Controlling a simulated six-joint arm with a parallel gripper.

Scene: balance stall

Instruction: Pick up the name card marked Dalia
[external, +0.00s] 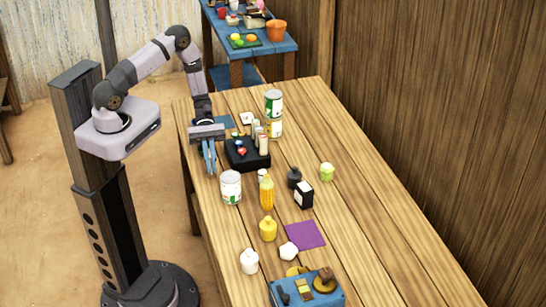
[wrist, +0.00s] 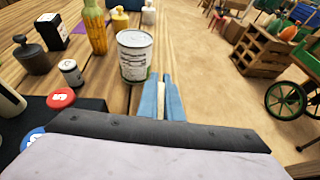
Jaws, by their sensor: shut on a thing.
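My gripper (external: 210,170) has blue fingers and is over the left edge of the wooden table, left of the black tray. In the wrist view my gripper (wrist: 161,85) is shut on a thin cream-coloured card (wrist: 161,102), seen edge-on between the fingers. The name on it cannot be read from here. The fingers hide most of the card in the external view.
A white tin (external: 231,188) stands close to my gripper. The black tray (external: 240,162) holds red and blue round pieces.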

